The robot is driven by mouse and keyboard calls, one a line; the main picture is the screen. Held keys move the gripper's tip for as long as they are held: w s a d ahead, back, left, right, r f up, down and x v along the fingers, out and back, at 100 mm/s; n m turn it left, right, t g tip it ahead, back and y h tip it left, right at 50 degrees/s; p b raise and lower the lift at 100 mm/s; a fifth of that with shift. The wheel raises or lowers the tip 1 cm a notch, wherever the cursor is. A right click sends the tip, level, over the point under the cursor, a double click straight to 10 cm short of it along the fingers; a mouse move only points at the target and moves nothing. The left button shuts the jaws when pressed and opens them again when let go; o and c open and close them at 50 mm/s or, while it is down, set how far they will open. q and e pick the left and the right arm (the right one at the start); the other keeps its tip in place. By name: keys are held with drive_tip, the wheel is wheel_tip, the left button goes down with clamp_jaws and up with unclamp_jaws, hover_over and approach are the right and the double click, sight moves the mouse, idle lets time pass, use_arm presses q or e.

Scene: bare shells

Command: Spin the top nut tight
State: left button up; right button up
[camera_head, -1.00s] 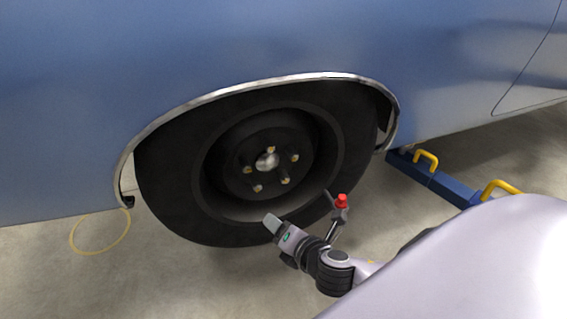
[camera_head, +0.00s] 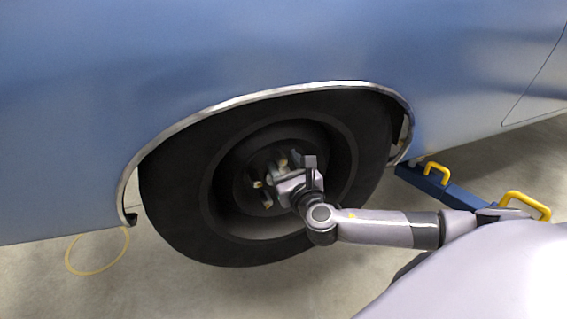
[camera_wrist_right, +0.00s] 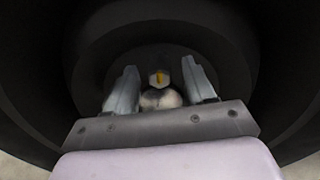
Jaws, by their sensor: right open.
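The wheel (camera_head: 215,225) sits in the wheel arch of a blue car, its dark hub facing me. In the right wrist view the top nut (camera_wrist_right: 158,78) is a small pale nut with a yellowish middle, just above the round silver hub centre (camera_wrist_right: 160,98). My right gripper (camera_head: 285,165) is at the hub, in front of the upper nuts. Its two fingers are open and empty, one on each side of the nut in the right wrist view (camera_wrist_right: 158,88); whether they touch it I cannot tell. Lower nuts (camera_head: 267,201) show left of the gripper. My left gripper is not in view.
The blue car body (camera_head: 200,60) and the chrome arch trim (camera_head: 250,93) lie close above the wheel. A blue jack or lift arm with yellow handles (camera_head: 437,172) lies on the floor at right. A yellow ring (camera_head: 97,250) lies at left.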

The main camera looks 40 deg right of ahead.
drive_tip(key=shift+w, duration=0.25)
clamp_jaws()
